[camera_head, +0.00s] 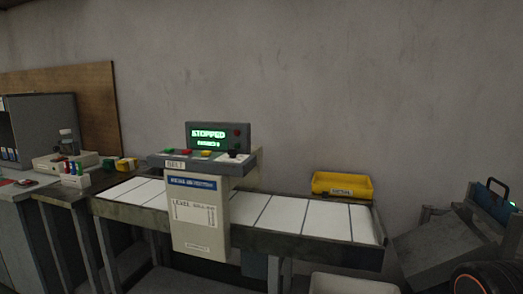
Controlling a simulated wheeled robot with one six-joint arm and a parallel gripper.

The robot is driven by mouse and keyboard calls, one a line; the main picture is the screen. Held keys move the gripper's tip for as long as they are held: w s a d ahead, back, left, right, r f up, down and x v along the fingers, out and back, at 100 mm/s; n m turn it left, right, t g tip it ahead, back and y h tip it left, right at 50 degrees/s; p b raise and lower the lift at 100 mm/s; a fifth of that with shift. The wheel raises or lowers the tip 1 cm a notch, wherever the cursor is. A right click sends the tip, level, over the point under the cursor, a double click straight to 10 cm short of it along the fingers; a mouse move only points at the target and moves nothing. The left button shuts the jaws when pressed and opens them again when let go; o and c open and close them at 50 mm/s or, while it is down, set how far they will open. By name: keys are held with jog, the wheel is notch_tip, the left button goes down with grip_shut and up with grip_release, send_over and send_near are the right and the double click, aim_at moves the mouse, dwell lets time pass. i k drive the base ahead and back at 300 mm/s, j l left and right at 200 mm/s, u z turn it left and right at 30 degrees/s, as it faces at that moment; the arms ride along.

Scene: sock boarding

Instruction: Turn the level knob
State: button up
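The control console (206,167) stands over the belt at the middle of the view. A small dark knob (233,154) sits at the right of its top panel, most likely the level knob; its pointer setting is too small to read. Red, green and yellow buttons (206,153) lie to its left. The screen (208,134) behind reads STOPPED in green, with a smaller line below. A white front plate (200,222) carries a LEVEL notice with small print. My gripper is not in view, and nothing touches the knob.
The belt (281,213) with white panels runs left and right behind the console. A yellow bin (342,186) sits at its far right edge. A cluttered bench (62,181) stands left. A pale container (353,285) is below right, and a blue-grey handled case (493,207) is at far right.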

aim_at(233, 153)
jog(key=j+z, duration=0.7)
jog(key=j, duration=0.15)
jog(key=j+z, duration=0.1)
jog(key=j, duration=0.4)
jog(key=k+j+z, duration=0.1)
jog(key=j, duration=0.4)
jog(key=k+j, duration=0.1)
jog(key=j, duration=0.4)
jog(key=j+z, duration=0.15)
jog(key=j, duration=0.35)
jog(key=k+j+z, duration=0.1)
jog(key=j, duration=0.35)
jog(key=k, duration=0.05)
